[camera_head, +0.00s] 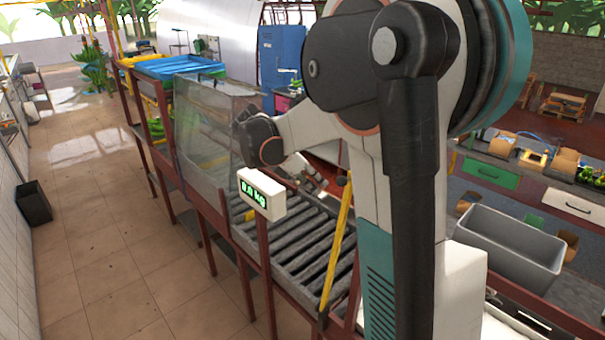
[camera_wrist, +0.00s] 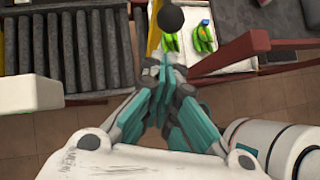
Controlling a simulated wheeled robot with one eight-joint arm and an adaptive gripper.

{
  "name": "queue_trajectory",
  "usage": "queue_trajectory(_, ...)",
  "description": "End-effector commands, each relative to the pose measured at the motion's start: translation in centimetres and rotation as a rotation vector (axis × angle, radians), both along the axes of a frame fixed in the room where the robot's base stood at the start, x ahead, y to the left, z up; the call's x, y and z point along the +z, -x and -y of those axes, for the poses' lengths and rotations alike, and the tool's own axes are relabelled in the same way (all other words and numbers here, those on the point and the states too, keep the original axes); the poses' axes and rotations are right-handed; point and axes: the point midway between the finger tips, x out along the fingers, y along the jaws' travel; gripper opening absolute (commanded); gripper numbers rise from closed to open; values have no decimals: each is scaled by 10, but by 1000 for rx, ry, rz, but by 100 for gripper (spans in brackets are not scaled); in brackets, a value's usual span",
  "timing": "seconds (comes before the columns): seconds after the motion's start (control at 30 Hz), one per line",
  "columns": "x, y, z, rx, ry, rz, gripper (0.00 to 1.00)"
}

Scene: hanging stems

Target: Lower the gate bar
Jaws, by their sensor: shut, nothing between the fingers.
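The gate bar (camera_head: 337,246) is a yellow bar beside the roller conveyor. It stands raised and tilted, its top leaning right, with a dark round knob (camera_head: 341,180) near its upper end. In the wrist view the knob (camera_wrist: 174,18) is a dark ball at the top edge, and part of the yellow bar (camera_wrist: 153,28) shows beside it. My gripper (camera_wrist: 168,76) is shut and empty, its teal-and-grey fingers together, just below the knob in that picture. A gap shows between fingertips and knob, but its depth is unclear. In the head view my arm partly hides the gripper.
The roller conveyor (camera_head: 297,232) has a weight display (camera_head: 262,194) on its near side and a clear hood (camera_head: 207,125) behind. Green bananas (camera_wrist: 204,38) lie on a white surface beyond the fingers. A red-brown rail (camera_wrist: 232,52) crosses there. A grey bin (camera_head: 512,243) stands at right.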

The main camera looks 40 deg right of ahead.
Motion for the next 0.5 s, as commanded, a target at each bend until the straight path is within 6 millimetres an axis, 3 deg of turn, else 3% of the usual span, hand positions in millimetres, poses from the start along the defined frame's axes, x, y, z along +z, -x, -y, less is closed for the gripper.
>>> queue_trajectory(0.2,-1,5,20,-1,0,0,0)
queue_trajectory(0.5,-2,6,24,1,0,1,0)
